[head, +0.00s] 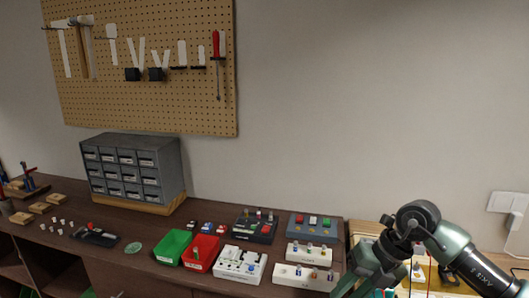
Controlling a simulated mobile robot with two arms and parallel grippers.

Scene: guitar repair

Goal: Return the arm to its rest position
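My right arm (452,250) comes in from the lower right corner. It bends at a dark joint and runs down to the bottom edge, in front of the right end of the bench. No fingertips of my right gripper can be made out; that end of the arm is cut off by the frame. My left arm and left gripper are not in view.
A dark workbench (150,268) carries a grey drawer cabinet (135,165), a green bin (172,246), a red bin (201,252) and several small part trays. Behind my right arm is a lighter surface with small items. A pegboard (150,95) with tools hangs above.

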